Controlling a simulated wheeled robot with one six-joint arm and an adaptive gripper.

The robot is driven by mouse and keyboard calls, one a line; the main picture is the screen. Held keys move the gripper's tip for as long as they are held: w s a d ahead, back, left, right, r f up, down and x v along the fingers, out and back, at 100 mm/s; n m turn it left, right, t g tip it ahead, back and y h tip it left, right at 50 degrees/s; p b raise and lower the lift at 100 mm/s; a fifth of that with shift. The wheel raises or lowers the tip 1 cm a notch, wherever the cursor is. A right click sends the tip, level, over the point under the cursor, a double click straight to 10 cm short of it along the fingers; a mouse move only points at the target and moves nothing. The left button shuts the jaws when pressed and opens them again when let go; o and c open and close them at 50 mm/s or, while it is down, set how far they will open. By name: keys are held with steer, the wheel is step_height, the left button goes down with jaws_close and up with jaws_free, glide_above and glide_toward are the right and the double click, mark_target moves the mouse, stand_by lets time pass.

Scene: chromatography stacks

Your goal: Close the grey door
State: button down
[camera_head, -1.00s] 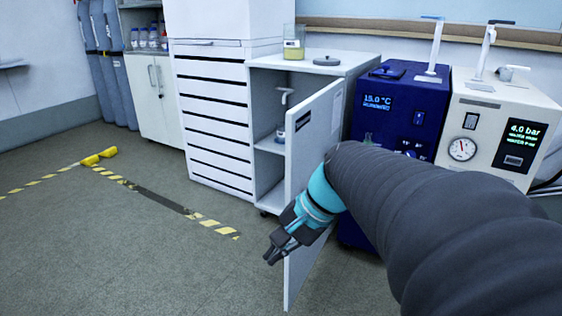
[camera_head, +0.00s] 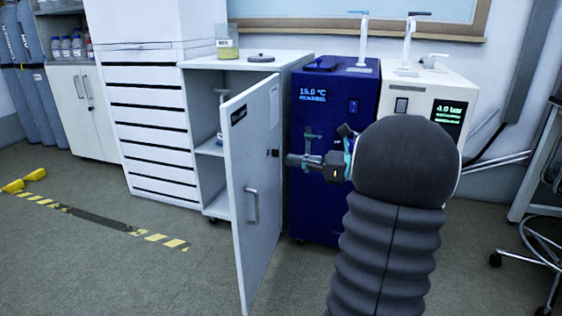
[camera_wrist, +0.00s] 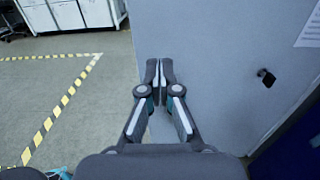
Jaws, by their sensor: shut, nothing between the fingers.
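The grey door (camera_head: 252,235) of the low cabinet (camera_head: 222,203) stands open, swung out into the room. Its outer face, with a bar handle (camera_head: 253,205) and a dark label (camera_head: 239,115), faces me. My gripper (camera_head: 290,160) is shut and empty, at the right of the door near its hinge side. In the wrist view the shut fingers (camera_wrist: 159,66) point at the door face (camera_wrist: 215,60). A small dark fitting (camera_wrist: 266,77) sits right of them. I cannot tell whether the fingertips touch the door.
A blue instrument (camera_head: 330,205) and a white instrument (camera_head: 419,97) stand right of the cabinet. A drawer unit (camera_head: 150,125) stands left of it. A jar (camera_head: 227,49) and a grey disc (camera_head: 261,58) are on the cabinet top.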

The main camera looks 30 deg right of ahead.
mark_target(239, 154)
steer(key=b+x, duration=0.1)
steer(key=x, duration=1.1)
steer(key=shift+w+a, duration=0.15)
